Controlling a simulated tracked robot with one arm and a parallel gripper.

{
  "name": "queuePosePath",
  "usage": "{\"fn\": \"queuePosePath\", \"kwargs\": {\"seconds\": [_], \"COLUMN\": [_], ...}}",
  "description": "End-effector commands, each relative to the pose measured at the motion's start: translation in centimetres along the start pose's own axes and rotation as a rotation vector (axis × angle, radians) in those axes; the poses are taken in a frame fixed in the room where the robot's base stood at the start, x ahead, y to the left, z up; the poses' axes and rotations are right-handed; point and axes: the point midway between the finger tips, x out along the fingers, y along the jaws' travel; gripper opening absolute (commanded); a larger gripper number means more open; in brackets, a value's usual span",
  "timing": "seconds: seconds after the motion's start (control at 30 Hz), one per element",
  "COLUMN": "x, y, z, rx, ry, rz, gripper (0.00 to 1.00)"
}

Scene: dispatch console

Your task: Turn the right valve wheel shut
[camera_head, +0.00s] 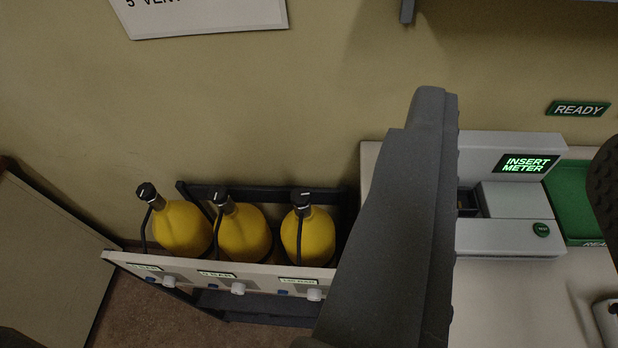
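Three yellow bottles stand side by side in a dark rack with a pale front rail (215,268): left bottle (181,228), middle bottle (243,233), right bottle (308,237). Each has a small black valve knob on its neck. The right bottle's black valve knob (301,198) is in plain view; I cannot read how far it is turned. My gripper (515,125) shows as a large grey finger, right of the right bottle, and a dark finger cut by the right edge. The fingers are wide apart with nothing held between them. My gripper is not on any valve knob.
A white desk (560,300) with a meter unit reading "INSERT METER" (528,164) and a green tray (572,200) is at right. A green "READY" sign (579,108) is on the wall. A pale panel (45,260) stands at left; brown floor shows beside it.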

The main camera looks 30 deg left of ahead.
Motion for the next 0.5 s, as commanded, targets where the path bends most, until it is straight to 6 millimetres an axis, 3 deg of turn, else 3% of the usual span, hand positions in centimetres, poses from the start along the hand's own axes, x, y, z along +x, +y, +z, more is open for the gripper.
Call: {"fn": "queuePosePath", "kwargs": {"seconds": [0.13,0.2,0.37,0.5], "x": [0.0,0.1,1.7,5.0], "y": [0.0,0.0,-0.1,-0.3], "z": [0.0,-0.1,-0.5,-0.9], "rx": [0.0,-0.002,-0.037,-0.12], "ry": [0.0,-0.002,-0.04,-0.126], "rz": [0.0,0.0,0.008,0.012], "gripper": [0.39,0.59,0.59,0.59]}}
